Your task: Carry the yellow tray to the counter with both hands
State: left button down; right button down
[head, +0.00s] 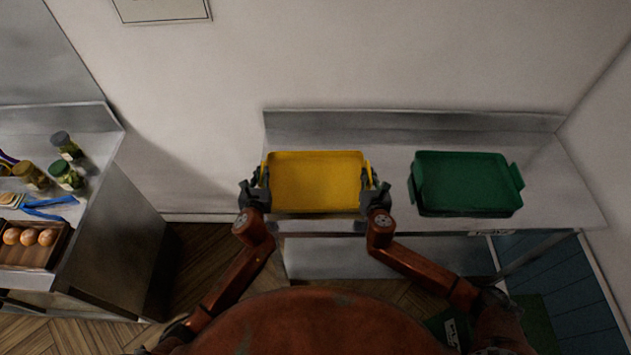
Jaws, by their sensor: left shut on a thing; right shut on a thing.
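The yellow tray (316,181) is empty and shows near the middle of the head view, over the left part of a steel counter (393,161). I cannot tell whether it rests on the counter or is held just above it. My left gripper (261,184) is shut on the tray's left side. My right gripper (372,184) is shut on its right side. The fingers partly hide the tray's side handles.
A green tray (466,181) sits on the counter to the right. A wall stands behind the counter. At the left, another steel counter (117,225) bears jars (67,175), blue tongs (48,207) and a wooden box of round buns (30,238). Wooden floor lies between the counters.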

pick_arm(q)
jog(key=shift+r, duration=0.1)
pick_arm(e)
jog(key=shift+r, duration=0.15)
